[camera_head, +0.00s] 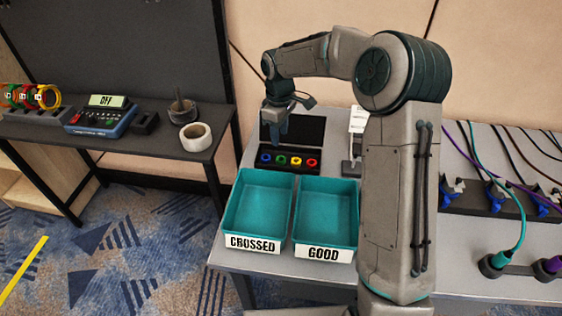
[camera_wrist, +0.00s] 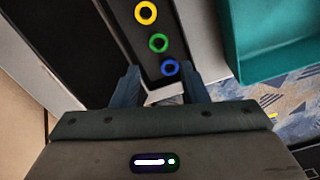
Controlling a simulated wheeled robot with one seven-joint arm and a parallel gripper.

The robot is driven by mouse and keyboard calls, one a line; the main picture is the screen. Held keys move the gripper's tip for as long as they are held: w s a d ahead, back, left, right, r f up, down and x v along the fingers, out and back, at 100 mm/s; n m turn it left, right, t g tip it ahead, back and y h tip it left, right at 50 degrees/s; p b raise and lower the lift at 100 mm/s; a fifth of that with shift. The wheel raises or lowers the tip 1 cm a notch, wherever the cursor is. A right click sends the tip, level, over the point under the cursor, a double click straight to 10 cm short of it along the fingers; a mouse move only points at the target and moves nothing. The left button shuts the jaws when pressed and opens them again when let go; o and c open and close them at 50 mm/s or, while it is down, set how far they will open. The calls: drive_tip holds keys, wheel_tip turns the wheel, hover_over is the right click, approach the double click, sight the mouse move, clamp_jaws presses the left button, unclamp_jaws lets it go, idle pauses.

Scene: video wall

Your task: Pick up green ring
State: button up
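The green ring (camera_head: 281,160) sits in a black tray (camera_head: 287,168) between the blue ring (camera_head: 265,158) and the yellow ring (camera_head: 296,161). It also shows in the wrist view (camera_wrist: 158,43), just beyond the fingertips. My gripper (camera_head: 276,138) is above the tray on its blue and green side. In the wrist view my gripper (camera_wrist: 160,76) has its two fingers spread apart with nothing held. The blue ring (camera_wrist: 170,68) shows in the gap between the fingertips, nearer than the green ring.
A red ring (camera_head: 312,162) ends the tray's row. Teal bins marked CROSSED (camera_head: 252,243) and GOOD (camera_head: 323,253) stand in front. A white stand (camera_head: 351,168) is right of the tray. A left table (camera_head: 170,140) holds coloured rolls (camera_head: 50,97) and a device marked OFF (camera_head: 101,113).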

sight(281, 161)
wheel_tip(281, 161, down, 9)
drive_tip(key=shift+w+f, duration=0.15)
drive_tip(key=shift+f, duration=0.05)
drive_tip(key=c, duration=0.7)
